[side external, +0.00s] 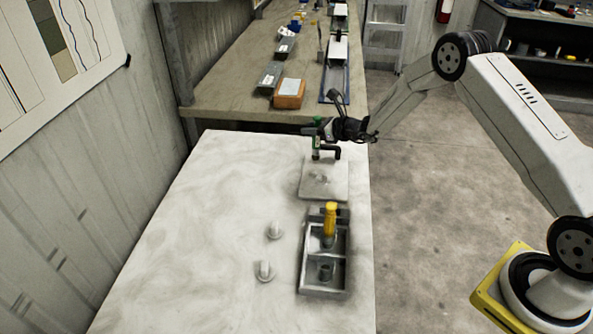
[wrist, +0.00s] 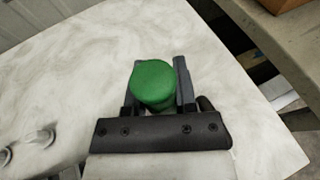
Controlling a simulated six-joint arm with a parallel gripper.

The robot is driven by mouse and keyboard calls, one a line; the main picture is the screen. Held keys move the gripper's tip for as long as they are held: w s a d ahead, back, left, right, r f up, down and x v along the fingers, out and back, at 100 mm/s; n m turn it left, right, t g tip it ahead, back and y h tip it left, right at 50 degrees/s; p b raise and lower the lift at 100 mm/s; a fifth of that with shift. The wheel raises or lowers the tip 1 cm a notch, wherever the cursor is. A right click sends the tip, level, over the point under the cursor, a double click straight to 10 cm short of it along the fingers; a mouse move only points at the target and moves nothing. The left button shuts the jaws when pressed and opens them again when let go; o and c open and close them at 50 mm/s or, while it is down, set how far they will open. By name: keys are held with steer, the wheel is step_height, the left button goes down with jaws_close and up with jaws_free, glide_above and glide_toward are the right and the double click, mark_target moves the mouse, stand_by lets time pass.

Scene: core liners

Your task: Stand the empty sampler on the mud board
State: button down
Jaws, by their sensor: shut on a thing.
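A green-topped sampler (side external: 317,138) is upright in my gripper (side external: 319,148), which is shut on it. In the wrist view its round green top (wrist: 153,84) sits between the two dark fingers. The pale grey mud board (side external: 325,184) lies on the white table. The sampler's lower end is at the board's far edge in the side view; whether it touches the board cannot be told. A yellow-topped sampler (side external: 330,219) stands in a grey two-part rack (side external: 303,273) in front of the board. The inside of the green-topped sampler is hidden.
Two pale knobbed pieces (side external: 275,231) stand left of the rack. The left part of the white table (side external: 200,230) is clear. A cluttered bench (side external: 220,105) stands behind it.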

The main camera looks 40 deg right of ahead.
steer(key=shift+w+f, duration=0.15)
steer(key=shift+f, duration=0.75)
steer(key=shift+w+f, duration=0.1)
steer(key=shift+f, duration=0.8)
steer(key=shift+f, duration=0.15)
steer(key=shift+c, duration=2)
jaws_free()
steer(key=v, duration=1.2)
steer(key=shift+s+a, duration=0.1)
steer(key=shift+a, duration=0.05)
